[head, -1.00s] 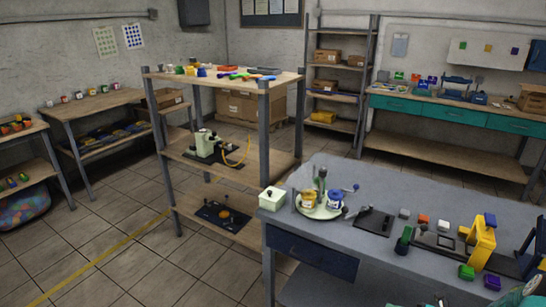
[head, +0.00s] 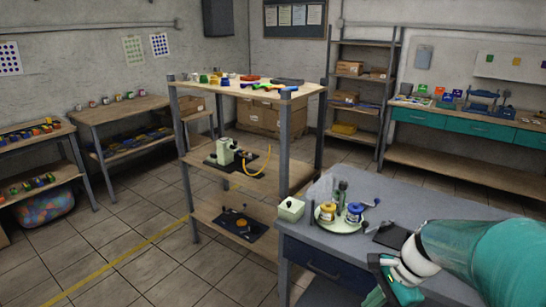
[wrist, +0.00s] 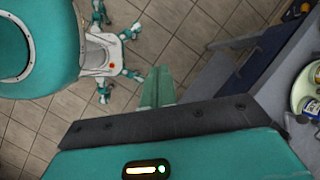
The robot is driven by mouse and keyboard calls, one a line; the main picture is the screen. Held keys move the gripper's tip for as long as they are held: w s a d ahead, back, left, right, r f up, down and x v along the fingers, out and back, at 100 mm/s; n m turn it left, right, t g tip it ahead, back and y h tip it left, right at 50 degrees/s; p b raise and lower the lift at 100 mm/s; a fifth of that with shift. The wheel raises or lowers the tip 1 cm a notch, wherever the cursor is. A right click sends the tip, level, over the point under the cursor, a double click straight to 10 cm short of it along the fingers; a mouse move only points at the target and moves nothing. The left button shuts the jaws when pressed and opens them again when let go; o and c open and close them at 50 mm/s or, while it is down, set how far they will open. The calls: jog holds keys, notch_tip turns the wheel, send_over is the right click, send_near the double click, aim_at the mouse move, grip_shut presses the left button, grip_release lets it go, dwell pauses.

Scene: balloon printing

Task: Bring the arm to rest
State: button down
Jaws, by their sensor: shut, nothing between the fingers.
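My teal and white arm reaches in from the right edge of the head view, in front of the grey table (head: 420,205). My gripper (wrist: 158,88) shows in the wrist view with its two pale green fingers together and nothing between them. It points over the tiled floor, left of the table's side. In the head view, the wrist is low at the right, and the fingertips are not clear there. My own white and teal legged body shows at the upper left of the wrist view.
On the grey table stand a pale green box (head: 291,209) and a round tray (head: 336,225) with blue and yellow jars. A wooden shelf rack (head: 250,88) stands behind its left end. The tiled floor (head: 140,205) at the left is open.

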jog(key=s+a+r+n+t+h, duration=0.5)
jog(key=s+r+n, duration=0.5)
jog(key=n, duration=0.5)
jog(key=shift+s+a, duration=0.45)
jog(key=shift+a, duration=0.05)
